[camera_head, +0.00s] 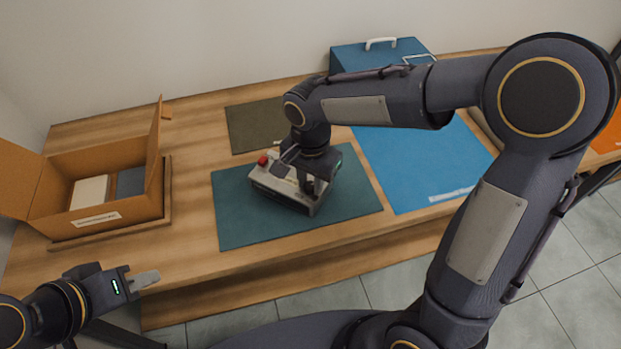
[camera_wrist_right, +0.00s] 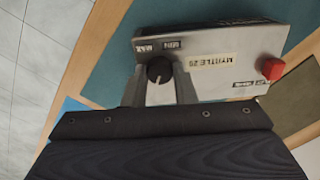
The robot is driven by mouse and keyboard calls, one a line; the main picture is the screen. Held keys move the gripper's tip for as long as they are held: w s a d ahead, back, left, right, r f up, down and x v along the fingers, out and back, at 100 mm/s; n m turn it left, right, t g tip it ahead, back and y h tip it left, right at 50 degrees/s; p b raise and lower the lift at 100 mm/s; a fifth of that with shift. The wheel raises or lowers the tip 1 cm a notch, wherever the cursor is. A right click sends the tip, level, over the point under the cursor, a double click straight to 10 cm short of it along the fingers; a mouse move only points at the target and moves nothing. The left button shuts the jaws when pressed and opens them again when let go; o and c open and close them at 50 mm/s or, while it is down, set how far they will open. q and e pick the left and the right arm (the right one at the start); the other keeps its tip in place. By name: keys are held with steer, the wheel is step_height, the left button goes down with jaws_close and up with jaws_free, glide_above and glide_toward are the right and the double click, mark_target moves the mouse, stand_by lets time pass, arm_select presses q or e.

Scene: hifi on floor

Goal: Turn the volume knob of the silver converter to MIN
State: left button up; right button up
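The silver converter (camera_head: 264,180) rests on a dark teal mat (camera_head: 236,222). In the right wrist view the converter (camera_wrist_right: 225,62) shows a "MYRTLE 20" label, a red button (camera_wrist_right: 272,68) and a black volume knob (camera_wrist_right: 158,70) with a white pointer line. MAX and MIN labels sit close to the knob, reading upside down; the line points away from them. My right gripper (camera_wrist_right: 160,88) has one finger on each side of the knob; I cannot tell whether they press on it. My left gripper (camera_head: 145,280) hangs at the table's front left, away from everything; its finger gap is not visible.
An open cardboard box (camera_head: 110,224) stands at the left of the table. An olive mat (camera_head: 252,126) lies behind the converter, a bright blue mat (camera_head: 420,165) to its right. A blue case (camera_head: 365,57) stands at the back. My right arm spans the right side.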

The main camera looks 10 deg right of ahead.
steer(key=shift+c, duration=0.8)
